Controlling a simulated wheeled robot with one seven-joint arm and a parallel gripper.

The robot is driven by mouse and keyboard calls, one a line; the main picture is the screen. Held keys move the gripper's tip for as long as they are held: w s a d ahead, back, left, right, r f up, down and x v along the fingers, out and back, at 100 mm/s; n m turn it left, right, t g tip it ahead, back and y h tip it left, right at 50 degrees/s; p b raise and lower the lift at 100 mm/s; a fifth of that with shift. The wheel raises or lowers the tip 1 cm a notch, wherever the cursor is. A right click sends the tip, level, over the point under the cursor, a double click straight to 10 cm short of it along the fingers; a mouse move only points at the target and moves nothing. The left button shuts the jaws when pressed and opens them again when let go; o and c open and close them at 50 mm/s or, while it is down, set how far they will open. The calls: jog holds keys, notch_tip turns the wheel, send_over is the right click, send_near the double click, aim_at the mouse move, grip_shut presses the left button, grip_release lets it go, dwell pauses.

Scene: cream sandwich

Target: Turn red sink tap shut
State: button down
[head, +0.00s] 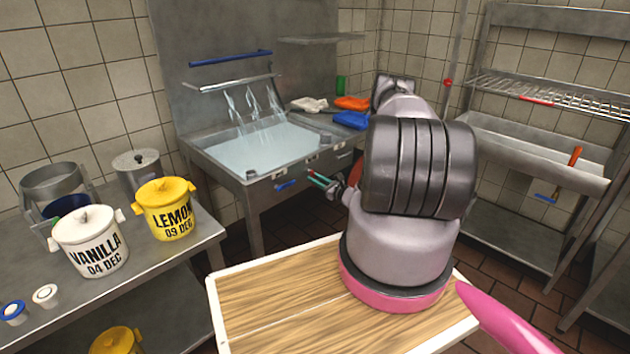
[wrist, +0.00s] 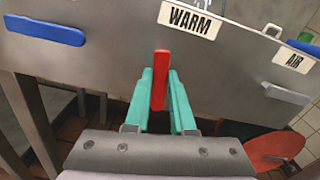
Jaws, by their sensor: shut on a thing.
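The red tap lever (wrist: 160,75) points straight down from the sink's front panel in the wrist view, below and left of the WARM label (wrist: 188,20). My gripper (wrist: 160,95) has its two teal fingers closed on either side of the red lever. In the head view my gripper (head: 321,180) is at the front of the steel sink (head: 228,166), right of the blue lever (head: 286,185). Water streams (head: 254,105) fall from a bar into the filled sink.
The blue lever also shows in the wrist view (wrist: 45,29), lying level. A grey lever (wrist: 285,94) sits under the AIR label (wrist: 293,60). A red disc (wrist: 273,149) is below right. Vanilla (head: 92,245) and lemon (head: 166,212) tubs stand on the left table.

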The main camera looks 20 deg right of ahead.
jog(key=shift+w+d+r+n, duration=0.1)
jog(key=shift+d+r+n, duration=0.25)
jog(key=shift+n, duration=2.3)
jog(key=shift+w+d+r+n, duration=0.1)
jog(key=shift+d+r+n, duration=0.2)
jog(key=shift+n, duration=2.3)
jog(key=shift+w+d+r+n, duration=0.1)
jog(key=shift+d+r+n, duration=0.25)
jog(key=shift+n, duration=2.3)
jog(key=shift+a+r, duration=0.1)
jog(key=c, duration=0.8)
grip_release()
jog(key=shift+o, duration=0.2)
jog(key=v, duration=1)
jog(key=shift+s, duration=0.4)
